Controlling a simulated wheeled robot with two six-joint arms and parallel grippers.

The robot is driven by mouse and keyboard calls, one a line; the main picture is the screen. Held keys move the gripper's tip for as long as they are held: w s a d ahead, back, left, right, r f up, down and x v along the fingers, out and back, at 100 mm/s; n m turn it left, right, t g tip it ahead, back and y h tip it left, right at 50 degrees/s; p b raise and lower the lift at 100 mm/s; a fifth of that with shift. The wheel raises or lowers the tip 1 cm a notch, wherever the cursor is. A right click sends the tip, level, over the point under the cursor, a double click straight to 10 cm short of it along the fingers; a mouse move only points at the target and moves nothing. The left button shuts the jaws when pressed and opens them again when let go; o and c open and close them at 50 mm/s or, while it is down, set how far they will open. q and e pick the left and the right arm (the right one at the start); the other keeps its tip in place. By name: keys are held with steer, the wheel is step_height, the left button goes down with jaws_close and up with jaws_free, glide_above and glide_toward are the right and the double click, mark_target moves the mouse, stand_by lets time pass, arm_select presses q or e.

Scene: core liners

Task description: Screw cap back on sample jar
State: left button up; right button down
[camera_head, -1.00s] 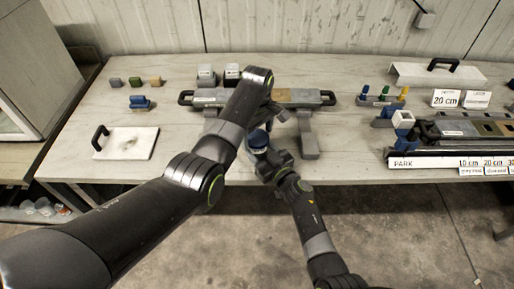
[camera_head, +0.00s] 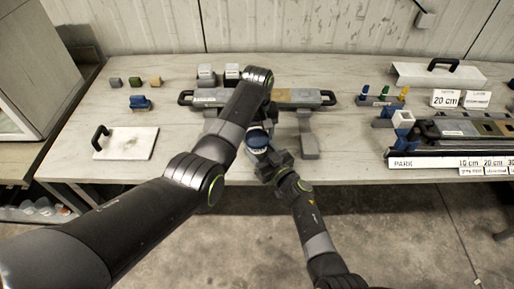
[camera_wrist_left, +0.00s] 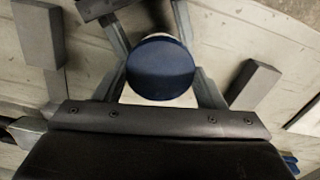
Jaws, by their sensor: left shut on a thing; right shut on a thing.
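The blue cap (camera_head: 257,137) shows near the front middle of the table in the head view, with a pale part of the sample jar (camera_head: 257,150) below it. In the left wrist view the round cap (camera_wrist_left: 160,67) faces the camera, with a pale rim of the jar under it. My left gripper (camera_wrist_left: 160,75) is shut on the cap, one finger on each side. My right gripper (camera_head: 265,160) comes from below and is shut on the jar, which is mostly hidden. Whether the threads are engaged cannot be seen.
A grey bar with black handles (camera_head: 300,97) on supports stands just behind the jar. A white plate with a handle (camera_head: 128,143) lies left. Small blocks (camera_head: 135,82) stand behind it. A long fixture labelled PARK (camera_head: 440,160) fills the right side.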

arm_select(q)
steer(key=m, duration=0.7)
steer(key=shift+m, duration=0.3)
steer(key=m, duration=0.4)
steer(key=shift+m, duration=0.3)
steer(key=m, duration=1)
steer(key=shift+m, duration=0.4)
steer(key=m, duration=0.7)
steer(key=o, duration=1.1)
